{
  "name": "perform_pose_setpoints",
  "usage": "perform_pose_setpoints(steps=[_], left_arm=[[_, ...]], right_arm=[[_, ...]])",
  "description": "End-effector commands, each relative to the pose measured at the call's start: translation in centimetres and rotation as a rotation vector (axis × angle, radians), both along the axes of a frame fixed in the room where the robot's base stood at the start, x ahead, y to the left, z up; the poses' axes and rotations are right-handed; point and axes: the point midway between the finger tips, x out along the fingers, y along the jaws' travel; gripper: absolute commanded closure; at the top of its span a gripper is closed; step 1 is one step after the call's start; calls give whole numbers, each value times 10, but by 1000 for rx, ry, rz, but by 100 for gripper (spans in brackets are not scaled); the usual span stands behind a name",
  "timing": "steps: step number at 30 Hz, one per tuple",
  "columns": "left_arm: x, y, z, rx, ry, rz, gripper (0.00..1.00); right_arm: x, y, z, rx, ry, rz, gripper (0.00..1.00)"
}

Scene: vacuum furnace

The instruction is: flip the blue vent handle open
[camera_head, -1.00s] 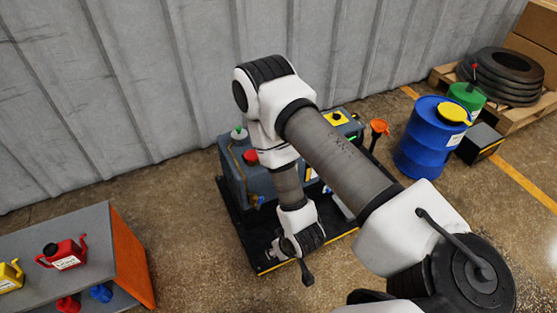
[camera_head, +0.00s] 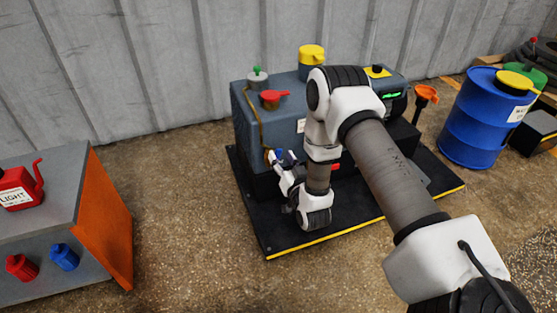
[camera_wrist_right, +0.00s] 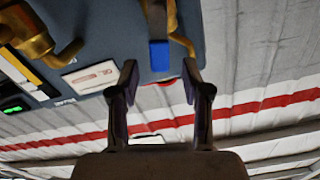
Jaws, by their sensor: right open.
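The blue vent handle (camera_wrist_right: 159,55) shows in the right wrist view as a small blue block on the grey-blue face of the machine, beside a brass pipe (camera_wrist_right: 180,40). My right gripper (camera_wrist_right: 159,72) is open, with its two fingertips apart to the left and right of the handle, just short of it in the picture. I cannot tell whether they touch it. In the head view the blue handle (camera_head: 279,153) is a small blue spot low on the machine (camera_head: 245,110), by my right gripper (camera_head: 275,160). My left gripper is not in view.
The machine stands on a black base (camera_head: 265,235) with a yellow edge. A grey and orange cabinet (camera_head: 105,230) with red and blue cans is at the left. A blue drum (camera_head: 467,120) and an orange funnel (camera_head: 426,95) stand at the right. A corrugated wall (camera_head: 150,60) is behind.

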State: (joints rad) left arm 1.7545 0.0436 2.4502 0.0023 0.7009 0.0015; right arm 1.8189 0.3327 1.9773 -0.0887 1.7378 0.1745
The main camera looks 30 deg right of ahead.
Motion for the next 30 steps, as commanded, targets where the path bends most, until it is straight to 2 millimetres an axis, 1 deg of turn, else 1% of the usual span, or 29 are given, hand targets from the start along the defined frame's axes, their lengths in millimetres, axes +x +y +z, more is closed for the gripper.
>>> perform_pose_setpoints(steps=[1,3,6,14,15,17,18,24,26,30], left_arm=[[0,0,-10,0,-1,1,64],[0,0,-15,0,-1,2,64],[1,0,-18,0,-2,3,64],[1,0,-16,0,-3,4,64],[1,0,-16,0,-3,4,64],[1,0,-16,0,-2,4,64],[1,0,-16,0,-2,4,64],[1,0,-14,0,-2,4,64],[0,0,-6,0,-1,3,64],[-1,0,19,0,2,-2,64]], right_arm=[[10,-3,-4,0,-4,-1,52],[20,-5,-4,-1,-3,-1,52],[30,-8,-2,0,0,-1,52],[33,-8,-1,1,3,0,52],[33,-8,-1,1,3,0,66],[33,-8,-1,1,3,0,88],[33,-8,-1,1,3,0,100],[33,-7,1,-7,5,0,100],[34,-6,4,-34,12,1,100],[35,1,9,-159,44,2,100]])
